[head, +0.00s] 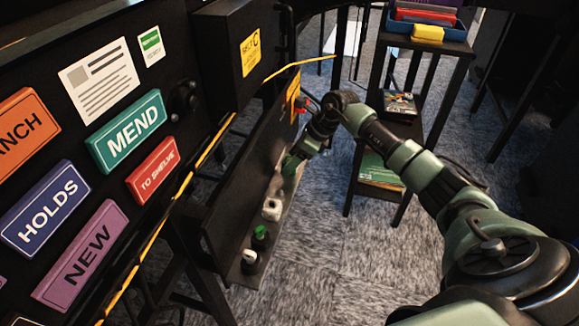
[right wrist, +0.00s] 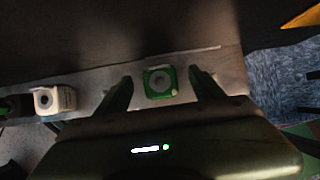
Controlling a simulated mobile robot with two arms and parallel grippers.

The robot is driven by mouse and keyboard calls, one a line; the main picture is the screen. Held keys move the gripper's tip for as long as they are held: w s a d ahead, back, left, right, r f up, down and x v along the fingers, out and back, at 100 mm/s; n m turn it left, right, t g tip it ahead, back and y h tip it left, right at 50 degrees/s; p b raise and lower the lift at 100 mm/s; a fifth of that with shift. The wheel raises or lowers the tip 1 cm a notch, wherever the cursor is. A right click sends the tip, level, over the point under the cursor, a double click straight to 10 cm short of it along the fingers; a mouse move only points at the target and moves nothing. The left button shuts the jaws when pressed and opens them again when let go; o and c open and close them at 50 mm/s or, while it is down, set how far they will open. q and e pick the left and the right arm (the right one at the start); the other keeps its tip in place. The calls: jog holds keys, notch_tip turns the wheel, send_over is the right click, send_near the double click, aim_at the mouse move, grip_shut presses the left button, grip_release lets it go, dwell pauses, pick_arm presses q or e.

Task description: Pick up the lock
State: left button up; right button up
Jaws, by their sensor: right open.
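A small green block with a round grey top (right wrist: 160,82) sits on the narrow ledge in the right wrist view. It may be the lock, but I cannot tell for sure. My right gripper (head: 291,166) reaches down over the far part of the ledge. In the wrist view its two fingers are apart, one on each side of the green block, with visible gaps and nothing held. In the head view the gripper hides most of this block. My left gripper is not in view.
A white block with a dark ring (right wrist: 54,98) stands left of the green block; it also shows in the head view (head: 272,209). Nearer are a green-topped item (head: 260,237) and a white-topped item (head: 249,258). A dark panel (head: 250,165) rises behind the ledge. A shelf cart (head: 418,110) stands right.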

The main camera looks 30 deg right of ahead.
jog(key=shift+w+a+f, duration=0.2)
jog(key=shift+w+f, duration=0.1)
jog(key=shift+f, duration=0.25)
grip_shut()
jog(key=shift+r, duration=0.3)
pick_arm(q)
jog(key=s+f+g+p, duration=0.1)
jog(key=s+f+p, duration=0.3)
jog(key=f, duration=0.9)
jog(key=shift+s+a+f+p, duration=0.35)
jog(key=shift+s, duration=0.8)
pick_arm(e)
notch_tip(320, 180, up, 14)
